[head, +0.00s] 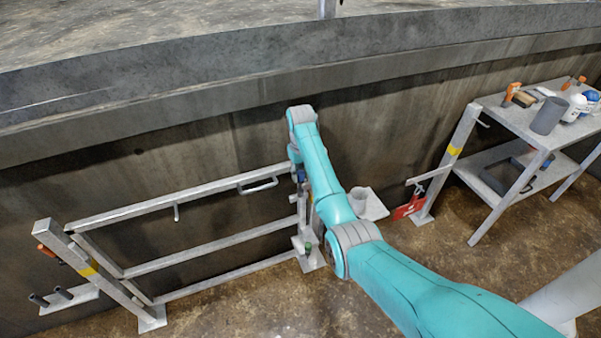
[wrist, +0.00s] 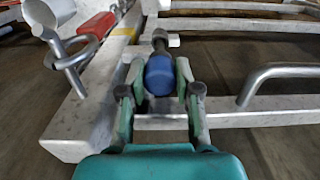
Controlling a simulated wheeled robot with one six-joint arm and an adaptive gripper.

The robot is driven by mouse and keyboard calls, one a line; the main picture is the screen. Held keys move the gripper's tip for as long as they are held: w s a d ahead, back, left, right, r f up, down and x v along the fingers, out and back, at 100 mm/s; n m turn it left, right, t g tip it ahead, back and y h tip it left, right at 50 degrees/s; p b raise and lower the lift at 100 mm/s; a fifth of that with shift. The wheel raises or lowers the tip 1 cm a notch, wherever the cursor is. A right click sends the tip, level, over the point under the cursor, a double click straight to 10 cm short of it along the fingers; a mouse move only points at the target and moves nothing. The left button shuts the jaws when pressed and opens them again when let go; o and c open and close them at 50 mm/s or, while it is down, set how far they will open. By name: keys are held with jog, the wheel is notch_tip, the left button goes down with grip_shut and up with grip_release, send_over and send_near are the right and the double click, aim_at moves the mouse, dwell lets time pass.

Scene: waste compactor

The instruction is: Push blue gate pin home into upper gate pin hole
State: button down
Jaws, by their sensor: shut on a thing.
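The blue gate pin (wrist: 160,75) shows in the wrist view between the two fingers of my gripper (wrist: 158,95), which is shut on it. Its dark shank points away from me, toward the pale metal gate frame and post. In the head view the blue of the pin (head: 301,175) is a small patch beside my arm at the gate's right end. My gripper is mostly hidden there behind the teal arm. The gate (head: 195,245) stands between its two posts. The upper gate pin hole is not visible, and I cannot tell how deep the pin sits.
A curved handle (wrist: 275,75) juts from the gate on the right in the wrist view. A bent metal rod (wrist: 75,62) and a red-handled part (wrist: 97,25) are close on the left. A workbench (head: 520,110) with tools and tubs stands at the right.

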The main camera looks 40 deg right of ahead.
aim_at(301, 182)
jog(key=shift+f, duration=2.3)
dwell(0.5)
jog(key=c, duration=0.7)
grip_release()
jog(key=shift+c, duration=0.2)
jog(key=shift+c, duration=0.4)
jog(key=shift+r, duration=3.5)
